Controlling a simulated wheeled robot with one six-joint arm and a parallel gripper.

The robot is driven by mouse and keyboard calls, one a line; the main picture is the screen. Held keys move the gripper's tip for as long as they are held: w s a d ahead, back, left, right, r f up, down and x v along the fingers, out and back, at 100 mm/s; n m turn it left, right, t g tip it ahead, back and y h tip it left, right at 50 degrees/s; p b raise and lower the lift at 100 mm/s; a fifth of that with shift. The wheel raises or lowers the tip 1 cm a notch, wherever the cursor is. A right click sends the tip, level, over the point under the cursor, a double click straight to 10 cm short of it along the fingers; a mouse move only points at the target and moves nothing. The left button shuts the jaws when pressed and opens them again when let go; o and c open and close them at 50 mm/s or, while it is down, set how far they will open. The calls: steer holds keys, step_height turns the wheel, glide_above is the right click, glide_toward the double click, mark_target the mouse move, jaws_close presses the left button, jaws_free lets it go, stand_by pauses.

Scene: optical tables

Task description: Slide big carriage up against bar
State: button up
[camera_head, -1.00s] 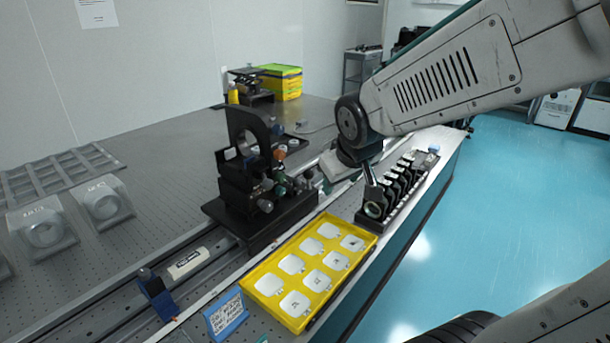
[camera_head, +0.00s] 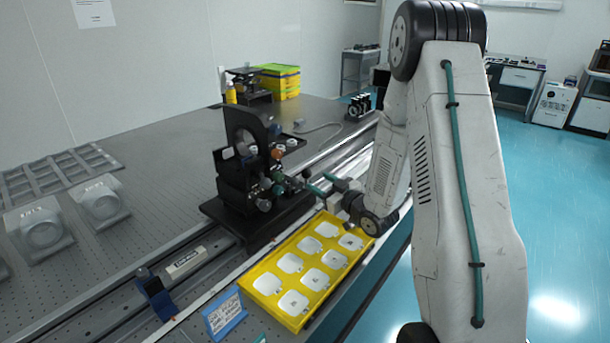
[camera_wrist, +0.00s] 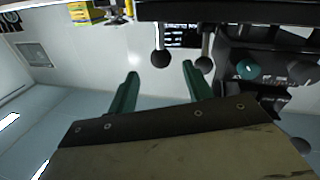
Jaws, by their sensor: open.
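The big carriage (camera_head: 225,215) is a black base on the rail with a tall black optic mount and several knobs. A dark upright piece with a blue part (camera_head: 155,293) sits on the rail at the near left, apart from the carriage; I cannot tell if it is the bar. My gripper (camera_head: 322,184) is open and empty at the carriage's right side, teal fingers pointing at its knobs. In the wrist view, a black ball knob (camera_wrist: 160,58) shows between and just beyond the fingertips (camera_wrist: 160,70). A second ball knob (camera_wrist: 204,64) is near the right fingertip.
A yellow tray (camera_head: 250,284) with white squares lies in front of the carriage, below my arm. A blue label stand (camera_head: 226,315) is at its left. Grey mounts (camera_head: 42,233) stand on the left table. Rail between carriage and the blue piece holds a labelled plate (camera_head: 186,262).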

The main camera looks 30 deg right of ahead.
mark_target(310, 176)
steer(key=w, duration=0.2)
steer(key=w+a, duration=0.1)
steer(key=w, duration=0.4)
steer(key=shift+w+a, duration=0.1)
steer(key=shift+a, duration=0.15)
jaws_close()
